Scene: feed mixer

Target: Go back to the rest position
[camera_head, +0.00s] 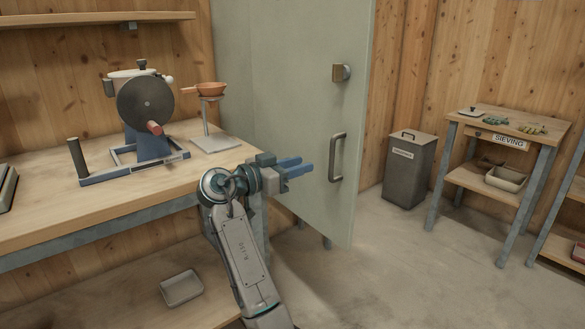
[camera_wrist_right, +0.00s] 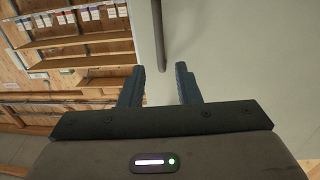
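My right gripper (camera_head: 290,168) is in front of the pale green door (camera_head: 305,70), to the left of the door's grey handle (camera_head: 337,158) in the head view. In the right wrist view its two blue fingers (camera_wrist_right: 160,84) stand apart with nothing between them. The door's pale surface (camera_wrist_right: 230,50) and a grey bar, apparently the handle (camera_wrist_right: 158,35), show beyond the fingers. The gripper appears apart from the handle. My left gripper is not in view.
A lidded grey bin (camera_head: 409,170) and a sieving table (camera_head: 515,122) stand on the right. The floor (camera_head: 390,260) in front is clear.

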